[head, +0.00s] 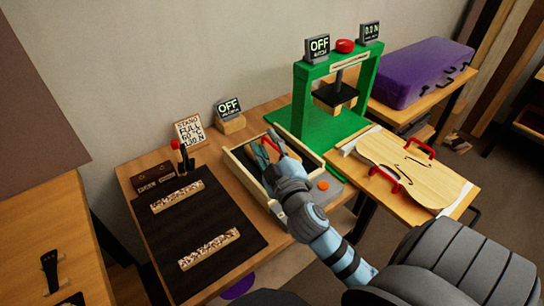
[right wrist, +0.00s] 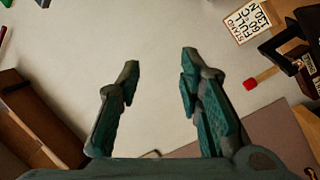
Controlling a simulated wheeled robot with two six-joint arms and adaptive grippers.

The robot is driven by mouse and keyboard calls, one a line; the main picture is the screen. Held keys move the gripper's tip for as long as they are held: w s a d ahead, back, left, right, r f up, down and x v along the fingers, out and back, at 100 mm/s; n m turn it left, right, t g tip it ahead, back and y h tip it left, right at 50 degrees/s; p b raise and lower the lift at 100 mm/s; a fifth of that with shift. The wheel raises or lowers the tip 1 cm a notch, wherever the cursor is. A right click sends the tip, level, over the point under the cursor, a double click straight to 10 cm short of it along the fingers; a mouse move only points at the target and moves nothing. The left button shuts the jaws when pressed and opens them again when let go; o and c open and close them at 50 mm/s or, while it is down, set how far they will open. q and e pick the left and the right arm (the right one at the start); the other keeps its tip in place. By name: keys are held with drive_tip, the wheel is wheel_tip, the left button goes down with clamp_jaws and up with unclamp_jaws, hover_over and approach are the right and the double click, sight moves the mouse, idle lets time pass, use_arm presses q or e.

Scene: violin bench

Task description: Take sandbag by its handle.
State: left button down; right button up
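I cannot pick out a sandbag or its handle for certain in either view. My right gripper (head: 268,150) is over the light wooden tray (head: 240,174) on the bench in the head view. In the right wrist view its two teal fingers (right wrist: 158,85) stand well apart with nothing between them, and the pale wall shows behind. The arm hides part of the tray and whatever lies there. My left gripper is not in view.
A green press (head: 300,100) stands behind the tray. A violin body plate (head: 415,170) with red clamps lies to the right. A dark mat (head: 205,220) with two patterned strips, a brown box (head: 153,177) and a sign (head: 189,131) are to the left. A purple case (head: 425,70) sits behind.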

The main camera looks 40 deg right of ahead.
drive_tip(key=w+a+r+n+t+y, duration=0.3)
drive_tip(key=a+r+n+t+y, duration=0.15)
drive_tip(key=r+n, duration=0.35)
drive_tip(key=w+a+r+n+y, duration=0.2)
drive_tip(key=a+r+n+y, duration=0.35)
drive_tip(key=n+y, duration=0.45)
drive_tip(key=n+g+h, duration=0.9)
drive_tip(key=n+g, duration=0.3)
drive_tip(key=g, duration=0.5)
approach(274, 145)
drive_tip(key=x, duration=0.5)
drive_tip(key=b+x, duration=0.1)
drive_tip(key=x, duration=0.2)
drive_tip(key=shift+w+f, duration=0.1)
drive_tip(key=shift+w, duration=0.35)
drive_tip(key=shift+g, duration=0.25)
clamp_jaws()
drive_tip(key=shift+w, duration=0.1)
